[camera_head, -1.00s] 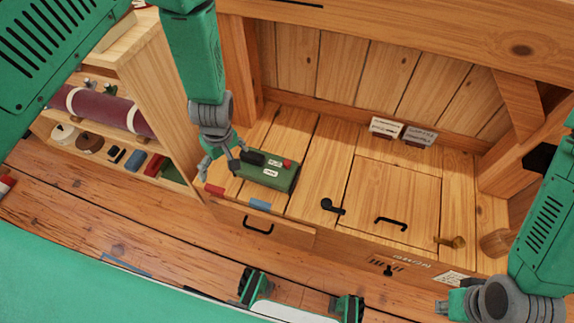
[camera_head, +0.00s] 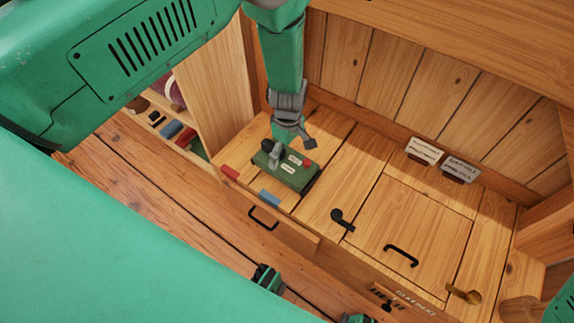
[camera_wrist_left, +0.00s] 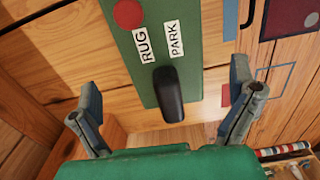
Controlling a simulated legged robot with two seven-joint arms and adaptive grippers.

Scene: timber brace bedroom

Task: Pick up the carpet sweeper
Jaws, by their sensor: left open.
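The carpet sweeper is a green box (camera_head: 290,178) with a red button, two white labels and a black handle, lying on the wooden bench top. In the left wrist view its green body (camera_wrist_left: 209,40) shows labels reading RUG and PARK, with the black handle (camera_wrist_left: 169,95) at its near end. My left gripper (camera_head: 290,142) is above the sweeper's handle end. In the left wrist view its open fingers (camera_wrist_left: 165,88) stand on either side of the handle, with gaps on both sides. Whether they touch the body cannot be told.
A black latch (camera_head: 342,218) and a hatch handle (camera_head: 401,255) sit rightward. Two cards (camera_head: 424,150) stand at the back.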

